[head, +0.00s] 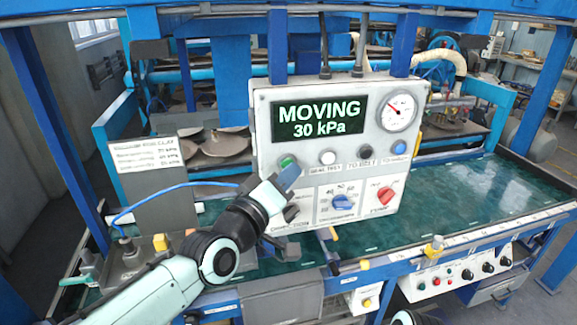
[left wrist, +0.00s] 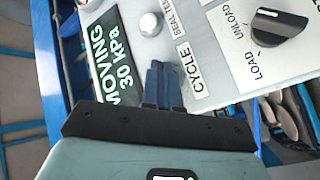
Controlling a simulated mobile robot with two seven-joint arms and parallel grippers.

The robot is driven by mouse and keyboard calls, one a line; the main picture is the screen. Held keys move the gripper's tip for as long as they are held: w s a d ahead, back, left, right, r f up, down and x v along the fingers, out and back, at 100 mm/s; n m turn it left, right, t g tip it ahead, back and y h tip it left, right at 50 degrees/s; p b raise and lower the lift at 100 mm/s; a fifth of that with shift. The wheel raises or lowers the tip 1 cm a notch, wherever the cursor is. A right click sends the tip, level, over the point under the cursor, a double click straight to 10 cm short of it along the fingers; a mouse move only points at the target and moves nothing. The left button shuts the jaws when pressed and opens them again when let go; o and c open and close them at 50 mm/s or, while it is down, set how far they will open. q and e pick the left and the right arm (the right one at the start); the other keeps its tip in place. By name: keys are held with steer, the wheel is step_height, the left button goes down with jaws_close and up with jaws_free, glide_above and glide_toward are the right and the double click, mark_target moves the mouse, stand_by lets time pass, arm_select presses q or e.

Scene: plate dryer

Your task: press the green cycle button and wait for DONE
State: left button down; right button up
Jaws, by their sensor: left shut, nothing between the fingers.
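The control panel (head: 262,110) carries a dark display (head: 320,118) that reads MOVING and 30 kPa in light letters. The same display (left wrist: 116,55) shows rotated in the left wrist view. The green cycle button (head: 287,161) sits below the display's left end. My left gripper (head: 288,178) is shut and empty, its tips right at the button in the head view. In the left wrist view the fingers (left wrist: 163,82) lie beside the CYCLE label (left wrist: 194,75) and hide the button. Whether they touch it, I cannot tell. My right gripper is not in view.
A white button (head: 327,157), a black button (head: 366,151) and a blue button (head: 399,147) continue the row. A green table surface (head: 470,207) lies to the right.

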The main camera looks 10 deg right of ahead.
arm_select(q)
steer(key=shift+s, duration=0.6)
